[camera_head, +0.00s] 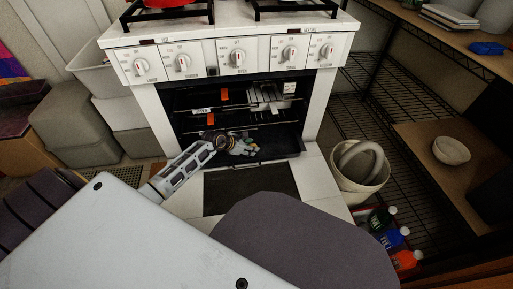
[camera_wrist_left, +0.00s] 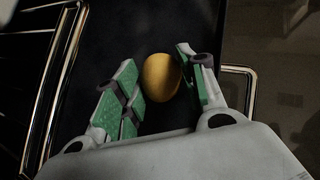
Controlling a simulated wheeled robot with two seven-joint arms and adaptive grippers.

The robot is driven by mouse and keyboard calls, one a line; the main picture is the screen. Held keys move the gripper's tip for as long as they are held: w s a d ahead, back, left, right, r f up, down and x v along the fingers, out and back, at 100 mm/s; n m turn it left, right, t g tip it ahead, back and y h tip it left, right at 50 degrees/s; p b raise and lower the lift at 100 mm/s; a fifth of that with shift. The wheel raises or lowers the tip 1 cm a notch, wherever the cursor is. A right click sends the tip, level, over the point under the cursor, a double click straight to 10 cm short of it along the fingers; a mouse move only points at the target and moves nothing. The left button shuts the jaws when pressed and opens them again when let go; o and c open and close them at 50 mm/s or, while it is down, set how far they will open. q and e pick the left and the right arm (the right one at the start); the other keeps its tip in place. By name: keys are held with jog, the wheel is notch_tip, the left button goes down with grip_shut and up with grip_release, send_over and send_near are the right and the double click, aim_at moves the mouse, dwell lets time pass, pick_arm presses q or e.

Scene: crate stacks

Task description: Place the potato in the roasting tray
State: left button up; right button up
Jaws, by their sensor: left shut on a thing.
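The potato (camera_wrist_left: 160,78) is yellow-brown and oval in the left wrist view. It sits between the green-padded fingers of my left gripper (camera_wrist_left: 157,68), which is shut on it. In the head view my left gripper (camera_head: 246,147) is at the open front of the oven, above a dark tray; the potato is too small or hidden to make out there. The dark roasting tray (camera_head: 285,141) is low in the oven opening. Its dark surface (camera_wrist_left: 122,28) appears behind the potato in the wrist view, with metal rails or handles at both sides. My right gripper is not in view.
The white stove (camera_head: 190,45) has a row of knobs above the oven opening. Oven racks (camera_head: 265,95) lie above the tray. A white bin (camera_head: 358,175), several bottles (camera_head: 392,240) and a wire shelf (camera_head: 405,100) stand to the right. Grey crates (camera_head: 70,120) stand to the left.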

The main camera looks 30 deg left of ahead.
aim_at(253, 144)
pick_arm(q)
jog(key=shift+f, duration=0.2)
jog(key=shift+w+d, duration=0.1)
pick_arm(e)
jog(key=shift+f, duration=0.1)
pick_arm(q)
jog(key=shift+w+d+b, duration=0.35)
jog(key=shift+w+b, duration=0.2)
jog(key=shift+w, duration=0.25)
jog(key=shift+w+d+b, duration=0.25)
jog(key=shift+w+b, duration=0.1)
jog(key=shift+w, duration=0.2)
jog(key=shift+w+d+b, duration=0.25)
jog(key=shift+w+b, duration=0.05)
jog(key=shift+w, duration=0.2)
jog(key=shift+s+a+f+b, duration=0.15)
jog(key=shift+f+b, duration=0.25)
jog(key=shift+f, duration=0.2)
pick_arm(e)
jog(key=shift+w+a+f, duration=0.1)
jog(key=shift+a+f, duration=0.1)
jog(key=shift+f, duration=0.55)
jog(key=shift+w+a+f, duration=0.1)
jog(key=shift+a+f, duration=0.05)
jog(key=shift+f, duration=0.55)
pick_arm(q)
jog(key=shift+f, duration=0.15)
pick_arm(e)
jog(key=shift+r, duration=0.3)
